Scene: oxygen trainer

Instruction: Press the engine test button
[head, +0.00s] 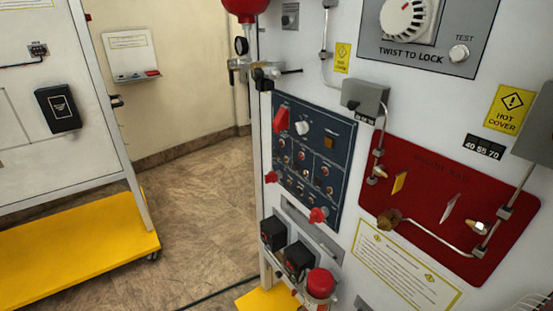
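A round white push button (459,53) labelled TEST sits on a grey panel (472,20) at the top right of the head view. It is the only button I can read as TEST; no engine label shows beside it. A large white dial (405,17) is to its left, above the words TWIST TO LOCK. The top of the dial and panel is cut off by the frame. Neither of my grippers is in view, and nothing touches the button.
Below are a red panel (420,175) with metal pipes and a dark blue switch panel (310,150). A grey box (365,98) and pipes stick out from the white wall. A whiteboard stand on a yellow base (75,255) is at left. Open floor (190,220) lies between.

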